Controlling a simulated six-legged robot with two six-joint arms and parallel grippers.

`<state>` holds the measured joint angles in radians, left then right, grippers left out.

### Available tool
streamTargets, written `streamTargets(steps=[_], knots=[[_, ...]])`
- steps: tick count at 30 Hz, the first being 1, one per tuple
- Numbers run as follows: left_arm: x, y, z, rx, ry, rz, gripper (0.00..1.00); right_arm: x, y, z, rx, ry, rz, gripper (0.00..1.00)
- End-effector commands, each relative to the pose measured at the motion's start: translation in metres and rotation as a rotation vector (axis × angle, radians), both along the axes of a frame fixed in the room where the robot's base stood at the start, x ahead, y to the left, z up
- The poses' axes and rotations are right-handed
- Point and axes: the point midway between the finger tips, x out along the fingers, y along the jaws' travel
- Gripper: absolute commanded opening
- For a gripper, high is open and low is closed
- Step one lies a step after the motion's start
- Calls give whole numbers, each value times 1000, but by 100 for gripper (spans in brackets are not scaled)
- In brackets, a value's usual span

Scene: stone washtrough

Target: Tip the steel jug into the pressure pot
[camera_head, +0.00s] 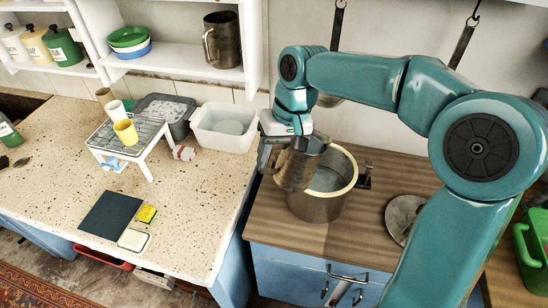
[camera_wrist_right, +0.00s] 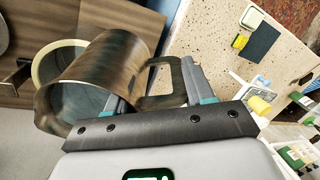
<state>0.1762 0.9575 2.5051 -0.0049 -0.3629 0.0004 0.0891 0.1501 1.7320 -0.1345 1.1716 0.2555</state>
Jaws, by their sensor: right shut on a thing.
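The steel jug (camera_head: 298,168) is a dull brown-grey metal cylinder, held tilted over the left side of the pressure pot. My right gripper (camera_head: 270,152) is shut on its handle (camera_wrist_right: 168,84); the jug's body also shows in the right wrist view (camera_wrist_right: 110,65). The pressure pot (camera_head: 318,208) is a wide metal pot with a pale rim, open on top, on the wooden counter. Its pale rim shows behind the jug in the right wrist view (camera_wrist_right: 42,68). The jug hides part of the pot's mouth. I cannot see any flow of contents. My left gripper is not in view.
A round metal lid (camera_head: 402,218) lies right of the pot. A white tub (camera_head: 224,128), grey basin (camera_head: 167,112) and white rack (camera_head: 146,150) with cups stand on the speckled counter (camera_head: 190,225). Another metal jug (camera_head: 223,42) stands on the shelf. A green container (camera_head: 530,250) is far right.

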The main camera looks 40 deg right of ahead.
Motion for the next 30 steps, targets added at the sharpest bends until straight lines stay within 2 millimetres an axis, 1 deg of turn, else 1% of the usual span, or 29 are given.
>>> streamTargets(steps=[9, 23, 30], knots=[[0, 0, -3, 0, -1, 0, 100, 2, 0, 7, 62, -25, 1, 0], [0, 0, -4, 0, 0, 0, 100, 1, 0, 8, 76, -30, 0, 0], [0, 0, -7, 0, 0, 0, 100, 0, -5, 13, 156, -57, -2, 0]])
